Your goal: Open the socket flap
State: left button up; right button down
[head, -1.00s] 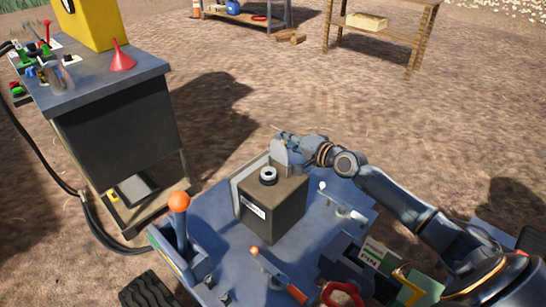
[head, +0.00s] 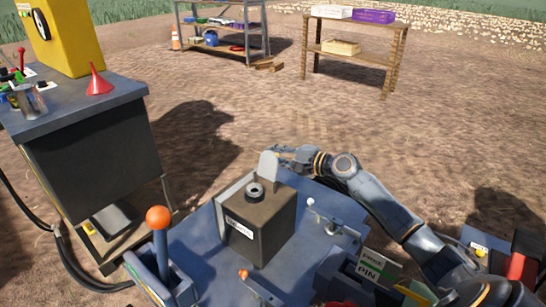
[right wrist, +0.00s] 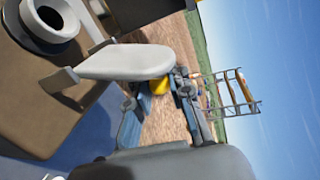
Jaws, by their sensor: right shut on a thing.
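The socket is a dark ring (head: 255,190) on top of a brown box (head: 262,224) on the blue machine deck; it also shows in the right wrist view (right wrist: 50,20). The socket flap (head: 268,166) is a pale grey plate standing up at the far edge of the box top, away from the ring, so the socket is uncovered. It also fills the middle of the right wrist view (right wrist: 140,62). My right gripper (head: 281,156) is at the flap's right side, shut on it. The exact contact is hard to see. My left gripper is out of view.
An orange-knobbed lever (head: 158,217) stands at the deck's front left. A small white-knobbed lever (head: 328,222) lies right of the box. Shelves (head: 352,48) stand far back; open dirt lies between.

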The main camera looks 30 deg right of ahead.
jog(key=shift+d+f+m, duration=0.1)
jog(key=shift+f+m, duration=0.35)
jog(key=shift+m, duration=0.05)
jog(key=c, duration=1.3)
grip_release()
jog(key=shift+d+r, duration=0.1)
jog(key=shift+o, duration=0.5)
jog(key=shift+s+r+y, duration=0.1)
jog(key=shift+y, duration=0.2)
jog(key=v, duration=1.2)
